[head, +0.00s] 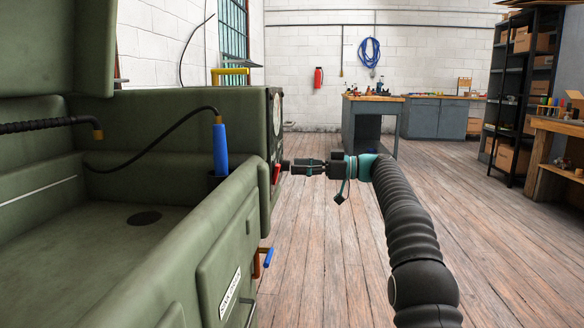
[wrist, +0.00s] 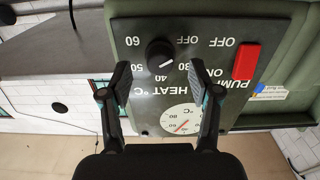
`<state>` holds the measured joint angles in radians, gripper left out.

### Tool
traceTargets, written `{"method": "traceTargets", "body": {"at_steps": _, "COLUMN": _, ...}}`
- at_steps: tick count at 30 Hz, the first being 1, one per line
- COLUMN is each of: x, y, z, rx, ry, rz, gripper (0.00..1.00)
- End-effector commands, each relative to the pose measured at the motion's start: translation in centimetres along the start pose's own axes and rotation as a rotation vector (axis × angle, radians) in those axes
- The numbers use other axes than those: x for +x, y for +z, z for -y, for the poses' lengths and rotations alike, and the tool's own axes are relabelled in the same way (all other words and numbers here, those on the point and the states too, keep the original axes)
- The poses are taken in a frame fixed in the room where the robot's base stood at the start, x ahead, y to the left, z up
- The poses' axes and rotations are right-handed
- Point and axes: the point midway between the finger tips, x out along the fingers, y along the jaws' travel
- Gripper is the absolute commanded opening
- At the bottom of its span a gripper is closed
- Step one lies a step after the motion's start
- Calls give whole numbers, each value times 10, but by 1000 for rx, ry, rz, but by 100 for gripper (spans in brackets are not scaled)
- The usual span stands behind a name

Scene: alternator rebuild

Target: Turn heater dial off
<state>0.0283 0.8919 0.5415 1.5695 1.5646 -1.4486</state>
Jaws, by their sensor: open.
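The black heater dial (wrist: 160,54) sits on the dark control panel (wrist: 215,95), which appears upside down in the wrist view. Its scale is lettered HEAT °C, with 30 to 60 and OFF around it. Its pointer seems to face near 40, but the exact setting is hard to read. My gripper (wrist: 160,80) is open, its fingers either side of the dial in that view and nothing between them. In the head view my gripper (head: 291,166) is at the face of the panel at the green washer's right end. The dial is hidden there.
A red pump switch (wrist: 246,62) and a round temperature gauge (wrist: 181,120) share the panel near the dial. The green parts washer (head: 160,245) fills the left side, with a blue-handled brush (head: 220,150). The wooden floor to the right is clear.

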Motion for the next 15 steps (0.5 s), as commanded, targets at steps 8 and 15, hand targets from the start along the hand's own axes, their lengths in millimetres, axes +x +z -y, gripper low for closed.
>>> {"method": "traceTargets", "body": {"at_steps": 8, "x": -57, "y": 1, "z": -1, "rx": 1, "ry": 2, "rz": -1, "gripper": 62}}
{"method": "traceTargets", "body": {"at_steps": 15, "x": -87, "y": 0, "z": 0, "rx": 0, "ry": -1, "rz": 0, "gripper": 62}}
